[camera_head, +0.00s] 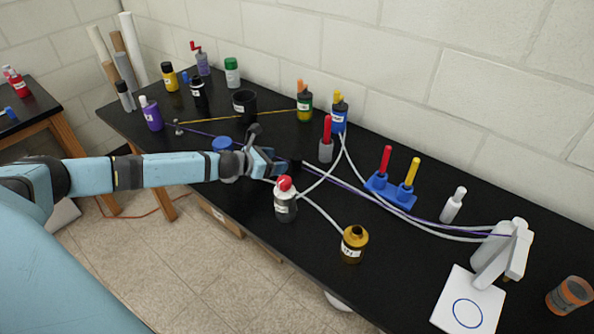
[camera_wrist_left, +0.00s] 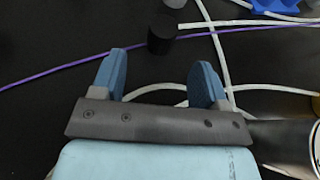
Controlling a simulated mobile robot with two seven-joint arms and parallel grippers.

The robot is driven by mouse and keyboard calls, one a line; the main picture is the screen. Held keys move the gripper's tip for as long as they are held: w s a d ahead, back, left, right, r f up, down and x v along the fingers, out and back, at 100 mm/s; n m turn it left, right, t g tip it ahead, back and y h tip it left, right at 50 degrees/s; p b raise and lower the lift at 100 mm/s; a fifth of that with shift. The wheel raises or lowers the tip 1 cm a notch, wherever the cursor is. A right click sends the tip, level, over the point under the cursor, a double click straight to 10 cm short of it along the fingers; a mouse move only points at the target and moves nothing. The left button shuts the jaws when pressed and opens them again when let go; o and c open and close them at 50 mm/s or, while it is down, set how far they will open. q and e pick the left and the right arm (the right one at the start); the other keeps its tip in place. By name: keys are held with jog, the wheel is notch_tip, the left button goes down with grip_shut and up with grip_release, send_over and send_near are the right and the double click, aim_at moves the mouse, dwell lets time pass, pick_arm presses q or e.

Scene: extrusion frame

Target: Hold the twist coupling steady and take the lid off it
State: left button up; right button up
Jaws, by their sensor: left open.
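My left gripper (camera_head: 274,164) is open and empty, low over the black bench. Both blue fingers show apart in the left wrist view (camera_wrist_left: 164,80). A short black cylinder (camera_wrist_left: 161,36) stands just ahead of the fingertips, apart from them. In the head view it is a small dark shape (camera_head: 294,164) beside the fingers, partly hidden. It may be the twist coupling, but no lid seam or label can be made out. My right gripper is in neither view.
A grey bottle with a red top (camera_head: 285,204) stands close in front of the gripper. A grey holder with a red handle (camera_head: 326,150) stands behind. White cables and a purple cord (camera_wrist_left: 70,64) cross the bench. A brown bottle (camera_head: 353,247) stands near the front edge.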

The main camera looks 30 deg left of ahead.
aim_at(292, 162)
pick_arm(q)
jog(key=shift+f, duration=0.5)
jog(key=shift+w+d, duration=0.1)
jog(key=p+x, duration=0.1)
jog(key=x, duration=0.5)
jog(key=shift+w+d+r, duration=0.15)
jog(key=shift+w+d, duration=0.05)
jog(key=shift+w+d+f, duration=0.15)
jog(key=shift+w+f, duration=0.1)
jog(key=shift+w, duration=0.05)
jog(key=shift+c, duration=0.5)
jog(key=c, duration=0.9)
jog(key=shift+c, duration=0.3)
jog(key=shift+r, duration=0.1)
